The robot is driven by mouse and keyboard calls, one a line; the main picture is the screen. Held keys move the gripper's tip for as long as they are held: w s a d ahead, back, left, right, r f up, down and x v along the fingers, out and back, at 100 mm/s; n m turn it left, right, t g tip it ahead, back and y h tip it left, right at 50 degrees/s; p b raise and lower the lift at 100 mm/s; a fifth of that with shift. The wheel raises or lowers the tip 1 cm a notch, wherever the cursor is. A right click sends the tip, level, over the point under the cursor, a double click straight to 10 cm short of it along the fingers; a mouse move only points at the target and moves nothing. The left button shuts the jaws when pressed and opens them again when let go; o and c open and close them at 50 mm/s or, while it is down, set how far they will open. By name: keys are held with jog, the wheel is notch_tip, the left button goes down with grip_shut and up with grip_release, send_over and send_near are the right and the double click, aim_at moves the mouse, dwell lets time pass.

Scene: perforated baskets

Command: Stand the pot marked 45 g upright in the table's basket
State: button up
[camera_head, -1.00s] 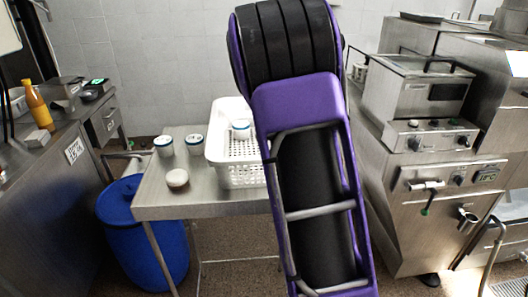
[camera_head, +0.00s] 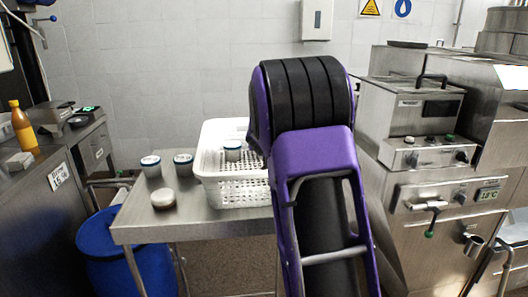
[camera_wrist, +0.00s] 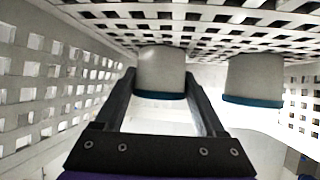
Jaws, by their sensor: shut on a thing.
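In the wrist view my gripper (camera_wrist: 160,78) is shut on a pale pot (camera_wrist: 160,65) with a teal rim, inside the basket. The pot's rim end points away from the perforated floor and its base is at or close to that floor; I cannot tell if it touches. No 45 g marking is readable. A second similar pot (camera_wrist: 253,78) stands to its right, apart from it. In the head view the white perforated basket (camera_head: 240,194) is on the steel table (camera_head: 150,228), with one pot (camera_head: 232,150) showing in it. My arm hides my gripper and the held pot there.
Three more pots (camera_head: 151,166) (camera_head: 183,163) (camera_head: 163,199) stand on the table left of the basket. The basket's perforated walls (camera_wrist: 45,90) rise at both sides of my gripper. A blue bin (camera_head: 105,250) is at lower left, and steel appliances (camera_head: 410,125) are at right.

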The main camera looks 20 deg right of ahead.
jog(key=shift+r, duration=0.1)
jog(key=o, duration=1.4)
jog(key=shift+c, duration=0.2)
jog(key=shift+r, duration=0.1)
jog(key=shift+s+a+r, duration=0.2)
jog(key=shift+s, duration=0.05)
jog(key=p+v, duration=0.1)
jog(key=v, duration=0.5)
jog(key=shift+s+a+r+p, duration=0.1)
jog(key=shift+s+a+p, duration=0.05)
jog(key=shift+s+p, duration=0.2)
